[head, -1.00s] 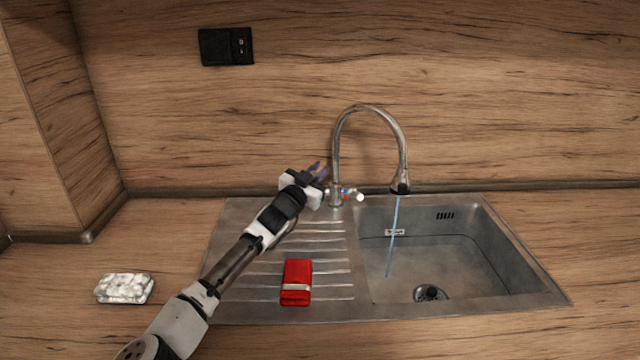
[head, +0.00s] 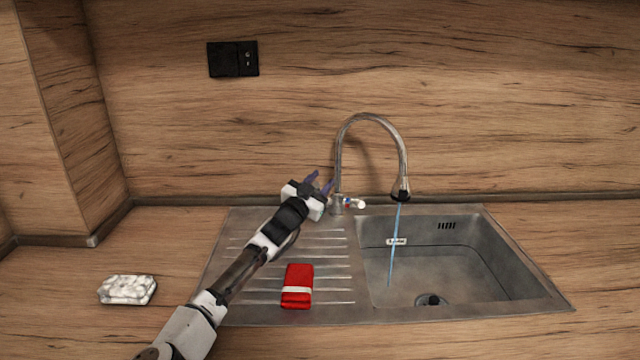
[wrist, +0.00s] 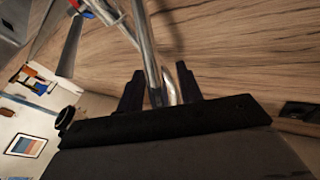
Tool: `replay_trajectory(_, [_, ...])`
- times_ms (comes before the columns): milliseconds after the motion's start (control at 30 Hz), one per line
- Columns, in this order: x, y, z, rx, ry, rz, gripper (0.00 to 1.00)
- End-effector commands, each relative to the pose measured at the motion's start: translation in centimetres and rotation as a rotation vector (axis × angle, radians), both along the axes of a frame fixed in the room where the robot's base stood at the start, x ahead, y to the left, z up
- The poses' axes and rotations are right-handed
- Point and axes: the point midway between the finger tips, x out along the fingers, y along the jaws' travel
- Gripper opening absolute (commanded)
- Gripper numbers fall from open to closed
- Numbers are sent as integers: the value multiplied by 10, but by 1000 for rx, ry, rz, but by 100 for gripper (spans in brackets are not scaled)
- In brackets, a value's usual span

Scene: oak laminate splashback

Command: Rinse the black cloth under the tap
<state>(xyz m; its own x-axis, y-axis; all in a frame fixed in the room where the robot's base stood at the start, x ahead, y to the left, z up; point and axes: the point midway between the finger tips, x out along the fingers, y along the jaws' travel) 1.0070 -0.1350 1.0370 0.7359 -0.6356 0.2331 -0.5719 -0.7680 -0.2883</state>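I see no black cloth in either view. A red folded cloth-like item (head: 297,287) with a pale band lies on the ribbed drainboard. The curved metal tap (head: 339,160) runs a thin stream of water (head: 394,240) into the sink basin (head: 440,272). Its handle (head: 356,203), with red and blue marks, is at the tap's base. My gripper (head: 321,182) is above the back of the drainboard, just left of the tap. In the wrist view, the tap (wrist: 148,45) shows beyond the dark fingers.
A pale mottled block (head: 127,290) lies on the wooden counter left of the sink. A black wall fitting (head: 232,59) is on the splashback. The drainboard (head: 335,309) is clear around the red item. My arm crosses its left side.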

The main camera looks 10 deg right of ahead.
Motion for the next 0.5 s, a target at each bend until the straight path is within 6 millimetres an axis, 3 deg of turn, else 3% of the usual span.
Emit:
replay_trajectory(267, [-3, 2, 0, -1, -1, 0, 36])
replay_trajectory(500, [-26, 25, -8, 0, 1, 2, 36])
